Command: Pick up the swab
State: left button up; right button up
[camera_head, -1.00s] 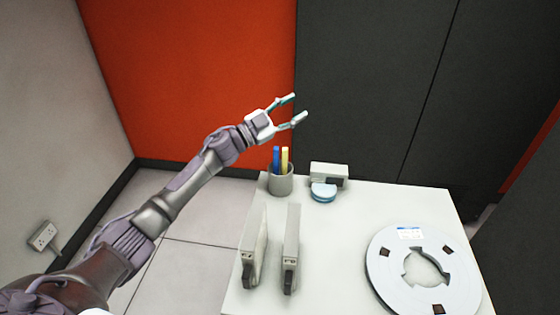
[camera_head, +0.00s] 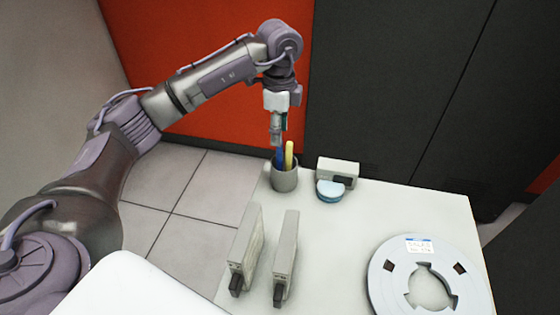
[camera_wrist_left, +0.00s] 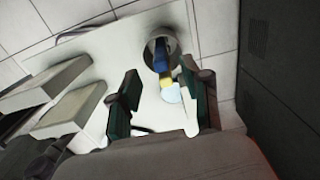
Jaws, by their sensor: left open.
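A small grey cup (camera_head: 285,179) stands at the far left corner of the white table. A blue stick (camera_head: 279,158) and a yellow stick (camera_head: 289,154) stand upright in it; I cannot tell which is the swab. My left gripper (camera_head: 276,141) points down just above the sticks, at the blue one's top in the head view. In the left wrist view the open fingers (camera_wrist_left: 160,72) lie on either side of the blue stick (camera_wrist_left: 160,62) and yellow stick (camera_wrist_left: 166,79), with the cup (camera_wrist_left: 152,45) beyond. Contact cannot be told. My right gripper is not in view.
A grey box (camera_head: 338,170) with a blue round piece (camera_head: 330,190) sits right of the cup. Two upright grey cases (camera_head: 286,250) stand at the table's near left. A tape reel (camera_head: 385,290) lies at the near right. The table's middle is clear.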

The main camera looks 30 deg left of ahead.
aim_at(280, 153)
pick_arm(q)
notch_tip(280, 153, down, 2)
jog(key=shift+f, duration=0.1)
jog(key=shift+f+p, duration=0.4)
jog(key=shift+f, duration=0.1)
notch_tip(280, 153, down, 4)
jog(key=shift+r+p, duration=0.15)
jog(key=shift+p, duration=0.45)
jog(key=shift+f, duration=0.4)
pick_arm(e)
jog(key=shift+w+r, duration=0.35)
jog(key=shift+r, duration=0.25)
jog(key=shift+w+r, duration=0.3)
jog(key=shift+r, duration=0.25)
pick_arm(q)
jog(key=shift+c, duration=0.2)
grip_shut()
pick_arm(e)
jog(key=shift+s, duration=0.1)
